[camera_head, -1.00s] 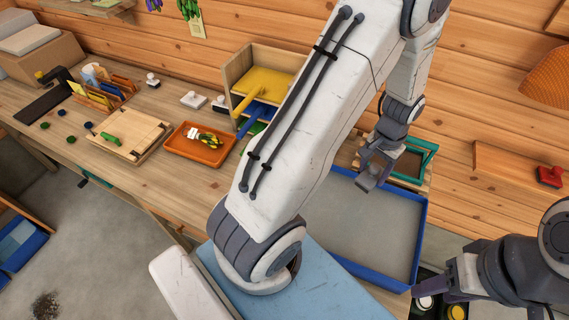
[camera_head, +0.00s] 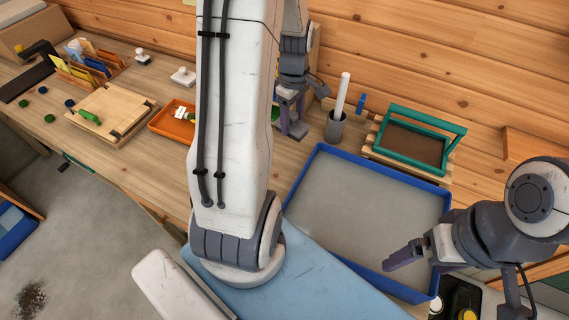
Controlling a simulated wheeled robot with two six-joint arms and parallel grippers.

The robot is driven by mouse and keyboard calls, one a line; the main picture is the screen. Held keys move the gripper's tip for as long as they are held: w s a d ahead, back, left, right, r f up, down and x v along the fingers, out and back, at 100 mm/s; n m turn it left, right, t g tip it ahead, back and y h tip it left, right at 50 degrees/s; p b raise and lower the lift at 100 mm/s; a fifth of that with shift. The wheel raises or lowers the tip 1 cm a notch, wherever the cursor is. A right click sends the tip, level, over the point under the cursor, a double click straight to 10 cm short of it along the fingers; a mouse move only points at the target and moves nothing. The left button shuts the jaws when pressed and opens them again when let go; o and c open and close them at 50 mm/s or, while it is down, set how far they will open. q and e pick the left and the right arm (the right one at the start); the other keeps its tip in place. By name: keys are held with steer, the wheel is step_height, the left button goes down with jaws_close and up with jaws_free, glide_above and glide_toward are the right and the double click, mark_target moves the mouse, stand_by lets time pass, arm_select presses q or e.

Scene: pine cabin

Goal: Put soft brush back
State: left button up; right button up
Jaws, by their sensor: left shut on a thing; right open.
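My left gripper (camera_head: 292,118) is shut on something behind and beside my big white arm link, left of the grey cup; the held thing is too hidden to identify. I cannot surely pick out the soft brush. The grey cup (camera_head: 336,128) stands on the bench with a white stick (camera_head: 343,92) upright in it. The orange tray (camera_head: 165,125) holds a small white-ended item (camera_head: 181,113), partly covered by my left arm. My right gripper (camera_head: 408,258) is open and empty over the front right of the blue-rimmed tray (camera_head: 376,276).
A green-framed screen (camera_head: 414,145) stands behind the blue-rimmed tray, whose grey inside is empty. A wooden press board (camera_head: 112,112) and a card rack (camera_head: 88,66) are at the left. A white-based stamp (camera_head: 183,76) lies near the wall. My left arm hides the bench middle.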

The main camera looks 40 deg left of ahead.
arm_select(q)
steer(key=shift+s+a+f+n, duration=0.3)
steer(key=shift+s+a+n, duration=0.15)
steer(key=shift+n, duration=0.25)
steer(key=shift+s+a+f+n, duration=0.1)
steer(key=shift+a+f+n, duration=0.1)
steer(key=shift+f+n, duration=0.15)
step_height(320, 180, down, 8)
steer(key=shift+f, duration=0.5)
arm_select(e)
steer(key=shift+f, duration=0.15)
arm_select(q)
steer(key=shift+f, duration=0.1)
arm_select(e)
steer(key=shift+f, duration=0.1)
arm_select(q)
steer(key=o, duration=1.3)
steer(key=shift+f, duration=0.1)
